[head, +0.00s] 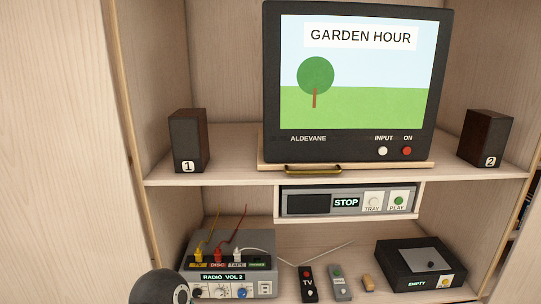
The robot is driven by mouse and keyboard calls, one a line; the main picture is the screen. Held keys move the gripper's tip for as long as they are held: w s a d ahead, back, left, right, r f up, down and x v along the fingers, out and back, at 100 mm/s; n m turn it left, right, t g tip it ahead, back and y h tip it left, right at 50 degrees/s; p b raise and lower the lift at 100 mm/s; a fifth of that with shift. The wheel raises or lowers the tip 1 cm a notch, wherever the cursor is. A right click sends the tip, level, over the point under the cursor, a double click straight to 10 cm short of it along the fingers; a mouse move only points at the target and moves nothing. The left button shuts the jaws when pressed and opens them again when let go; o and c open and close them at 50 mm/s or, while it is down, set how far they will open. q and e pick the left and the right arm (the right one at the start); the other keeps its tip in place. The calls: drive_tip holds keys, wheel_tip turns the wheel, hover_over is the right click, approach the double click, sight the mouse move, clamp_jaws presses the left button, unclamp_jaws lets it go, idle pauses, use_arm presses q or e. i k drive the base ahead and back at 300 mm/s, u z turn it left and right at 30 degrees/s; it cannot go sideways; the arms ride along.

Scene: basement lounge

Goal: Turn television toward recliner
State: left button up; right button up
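The television (357,80) stands on the upper shelf of the cabinet, on a thin wooden board (385,166) with a brass handle (313,169) at its front edge, left of centre. Its screen faces roughly toward me and shows a "GARDEN HOUR" picture with a tree. Below the screen are the name ALDEVANE, a white INPUT button (383,151) and a red ON button (407,151). No recliner is in view. Neither gripper is in view; a dark rounded part shows at the bottom left edge.
Speaker 1 (188,140) and speaker 2 (485,138) flank the television. A disc player (345,202) sits under the shelf. Below are a radio unit (230,270) with plugged cables, a TV remote (307,283), a grey remote (340,284) and a black box marked EMPTY (420,263).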

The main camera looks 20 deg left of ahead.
sight(343, 82)
drive_tip(key=u, duration=0.3)
drive_tip(key=i, duration=0.9)
drive_tip(key=u, duration=0.3)
drive_tip(key=k, duration=0.8)
drive_tip(key=u, duration=0.2)
drive_tip(key=i, duration=0.7)
